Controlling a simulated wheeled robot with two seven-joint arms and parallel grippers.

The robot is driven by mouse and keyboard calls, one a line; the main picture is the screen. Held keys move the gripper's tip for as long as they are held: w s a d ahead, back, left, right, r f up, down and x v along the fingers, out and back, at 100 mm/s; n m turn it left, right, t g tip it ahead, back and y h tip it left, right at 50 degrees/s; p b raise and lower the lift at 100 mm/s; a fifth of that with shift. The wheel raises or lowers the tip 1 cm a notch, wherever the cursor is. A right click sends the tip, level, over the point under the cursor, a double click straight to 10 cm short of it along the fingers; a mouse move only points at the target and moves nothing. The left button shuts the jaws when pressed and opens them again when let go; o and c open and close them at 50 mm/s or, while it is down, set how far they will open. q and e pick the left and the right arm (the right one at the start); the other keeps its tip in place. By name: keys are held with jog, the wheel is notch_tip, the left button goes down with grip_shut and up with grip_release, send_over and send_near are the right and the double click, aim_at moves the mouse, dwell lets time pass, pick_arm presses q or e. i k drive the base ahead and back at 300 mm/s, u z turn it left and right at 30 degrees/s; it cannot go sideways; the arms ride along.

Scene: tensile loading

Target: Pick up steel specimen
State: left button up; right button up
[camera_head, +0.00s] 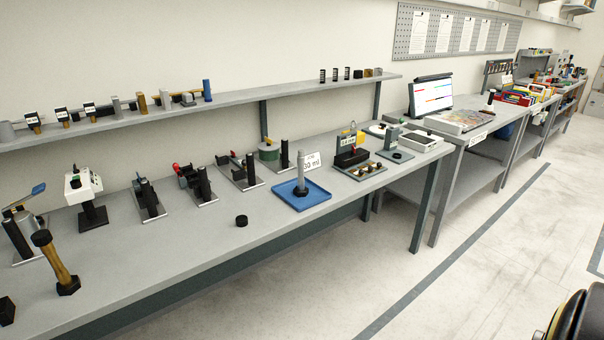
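No piece is clearly marked as the steel specimen. A grey metal-looking upright piece with a dark wider base (301,176) stands in a blue tray (318,199) on the long grey bench, beside a small white sign (312,161). Other grey cylinders (116,105) stand on the shelf above the bench. I cannot tell from this distance which piece is the specimen. Neither of my grippers is in view.
The bench (190,248) carries several black clamp-like fixtures (240,170), a white box on a stand (84,190), a brass-coloured piece (58,262) and a black puck (241,220). Its front strip is mostly clear. Open floor (480,230) lies at the right. A monitor (432,96) stands farther back.

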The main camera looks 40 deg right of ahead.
aim_at(300, 191)
jog(key=u, duration=0.1)
jog(key=k, duration=0.35)
jog(key=z, duration=1.15)
jog(key=i, duration=1.45)
jog(key=z, duration=0.15)
